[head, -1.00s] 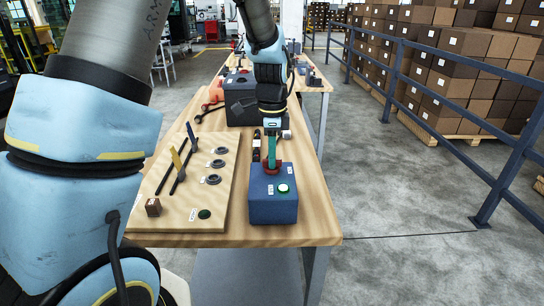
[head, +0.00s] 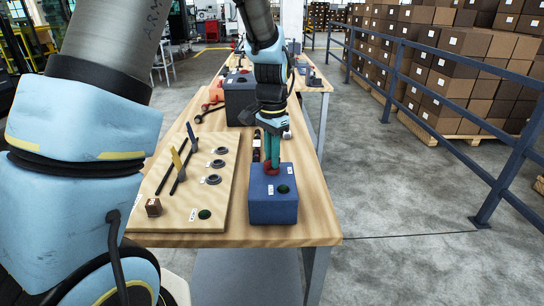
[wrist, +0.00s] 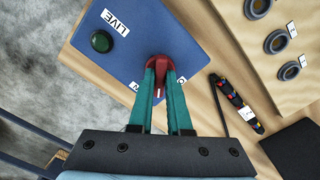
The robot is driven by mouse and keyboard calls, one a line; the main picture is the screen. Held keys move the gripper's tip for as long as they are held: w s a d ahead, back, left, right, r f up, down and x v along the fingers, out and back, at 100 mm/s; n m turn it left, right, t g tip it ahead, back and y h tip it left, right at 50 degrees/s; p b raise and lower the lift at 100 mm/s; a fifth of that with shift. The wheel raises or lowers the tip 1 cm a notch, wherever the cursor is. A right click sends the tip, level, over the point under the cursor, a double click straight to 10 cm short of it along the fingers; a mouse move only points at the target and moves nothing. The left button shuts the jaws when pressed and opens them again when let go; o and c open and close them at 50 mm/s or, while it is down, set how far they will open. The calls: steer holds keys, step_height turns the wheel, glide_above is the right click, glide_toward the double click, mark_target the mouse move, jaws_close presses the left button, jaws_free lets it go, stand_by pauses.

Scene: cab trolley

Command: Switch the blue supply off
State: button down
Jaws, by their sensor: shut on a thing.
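The blue supply box (head: 273,207) stands at the near right end of the bench, and it also shows in the wrist view (wrist: 185,35). A red knob (wrist: 157,61) is on its top. My gripper (wrist: 159,78) points down with its teal fingers shut on the red knob; in the head view my gripper (head: 272,163) covers part of it. The round green lamp (head: 283,189) on the box is dark; it also looks dark in the wrist view (wrist: 102,41). A label near it (wrist: 115,22) reads LIVE; the label by the knob is partly hidden by the fingers.
A wooden panel (head: 228,150) with levers, dark rings and a green button lies left of the box. A dark box (head: 239,101) stands farther back. A slim black tool (wrist: 235,103) lies close behind the blue box. A railing (head: 440,147) runs along the right.

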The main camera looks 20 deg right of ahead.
steer(key=n, duration=0.5)
steer(key=shift+n+p, duration=0.65)
steer(key=shift+n, duration=1.85)
steer(key=c, duration=0.9)
jaws_free()
steer(key=shift+o, duration=0.2)
step_height(320, 180, up, 11)
steer(key=b, duration=0.2)
steer(key=shift+b, duration=0.3)
steer(key=shift+f, duration=0.1)
